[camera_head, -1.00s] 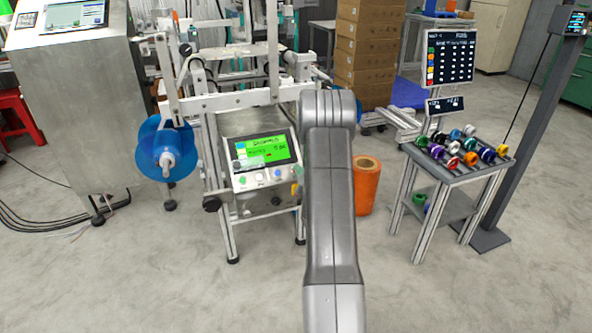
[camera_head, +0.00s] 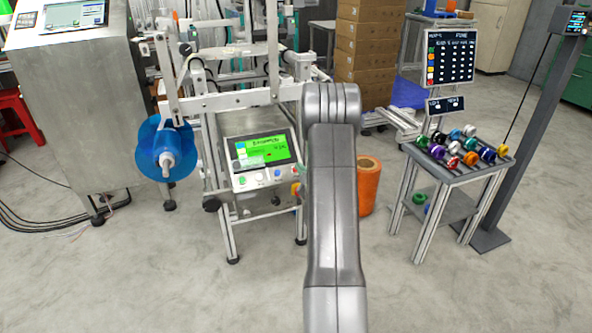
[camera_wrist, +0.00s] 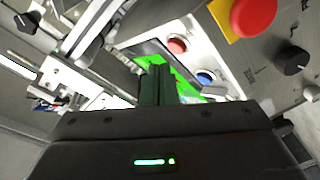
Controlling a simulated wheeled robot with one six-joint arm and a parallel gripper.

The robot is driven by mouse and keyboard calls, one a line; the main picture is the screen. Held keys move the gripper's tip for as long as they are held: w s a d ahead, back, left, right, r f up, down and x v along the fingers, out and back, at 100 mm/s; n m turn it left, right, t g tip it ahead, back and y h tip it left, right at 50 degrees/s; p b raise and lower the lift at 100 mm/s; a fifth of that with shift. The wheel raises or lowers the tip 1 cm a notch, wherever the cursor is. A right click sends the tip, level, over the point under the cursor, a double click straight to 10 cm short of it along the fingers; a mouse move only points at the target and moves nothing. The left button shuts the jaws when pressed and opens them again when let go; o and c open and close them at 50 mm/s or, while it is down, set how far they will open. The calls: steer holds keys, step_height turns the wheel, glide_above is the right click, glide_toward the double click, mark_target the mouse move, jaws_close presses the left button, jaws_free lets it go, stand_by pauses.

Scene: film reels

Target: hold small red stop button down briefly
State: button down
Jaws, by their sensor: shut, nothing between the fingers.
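The small red button (camera_wrist: 177,46) sits on the light control panel in the wrist view, beside the green-lit screen (camera_wrist: 185,82) and a blue button (camera_wrist: 205,77). My gripper (camera_wrist: 157,72) is shut and empty. Its dark fingers point toward the panel, just left of and below the red button in the picture. They cover part of the screen, and no contact with the red button shows. In the head view the panel's green screen (camera_head: 264,150) shows, but my arm hides the gripper.
A large red mushroom button (camera_wrist: 252,15) on a yellow plate and a black knob (camera_wrist: 292,60) stand near the small button. A blue reel (camera_head: 150,148) is left of the panel. An orange roll (camera_head: 368,187) stands behind my arm. A cart (camera_head: 455,172) with coloured spools is right.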

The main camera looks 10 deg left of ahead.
steer(key=s+d+r, duration=0.1)
steer(key=s+r, duration=0.1)
steer(key=r, duration=0.1)
steer(key=shift+s+d+r, duration=0.1)
steer(key=shift+s+d, duration=0.25)
steer(key=shift+d, duration=0.05)
steer(key=w+f+p, duration=0.1)
steer(key=p, duration=0.2)
steer(key=shift+w+a, duration=0.1)
steer(key=shift+a, duration=0.3)
steer(key=p, duration=0.3)
steer(key=shift+f, duration=0.1)
steer(key=shift+s+d+r, duration=0.4)
steer(key=shift+s+r, duration=0.15)
steer(key=shift+r, duration=0.1)
steer(key=shift+s+d+r, duration=0.35)
steer(key=shift+s+r, duration=0.25)
steer(key=shift+r, duration=0.05)
steer(key=shift+s+d+r, duration=0.4)
steer(key=shift+s+r, duration=0.15)
steer(key=shift+r, duration=0.1)
